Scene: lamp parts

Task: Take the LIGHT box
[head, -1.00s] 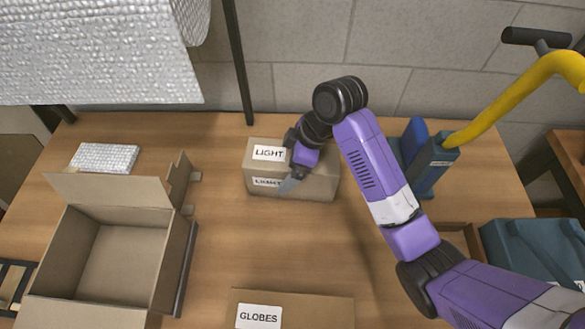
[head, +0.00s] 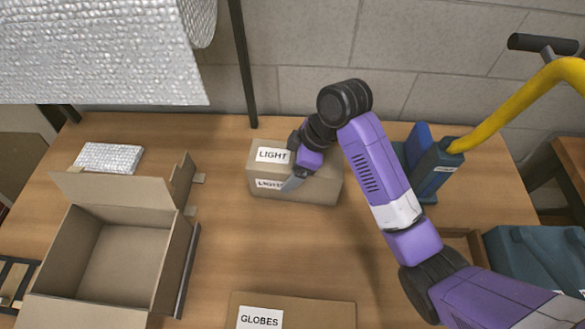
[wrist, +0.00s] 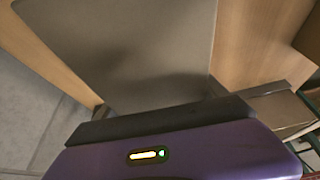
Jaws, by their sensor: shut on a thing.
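The LIGHT box (head: 325,187) is a closed brown carton with white labels on its top and front. It sits at the back middle of the table in the head view, and its top fills much of the wrist view (wrist: 150,45). My gripper (head: 292,184) is at the box from above, shut on it, with one finger showing against the front face beside the front label. The other finger is hidden behind my wrist and the box. I cannot tell whether the box is clear of the table.
An open empty carton (head: 125,255) stands at the left, with a bubble-wrap packet (head: 108,158) behind it. The GLOBES box (head: 310,312) is at the front edge. A blue device with a yellow arm (head: 435,170) stands to the right. The table middle (head: 255,245) is clear.

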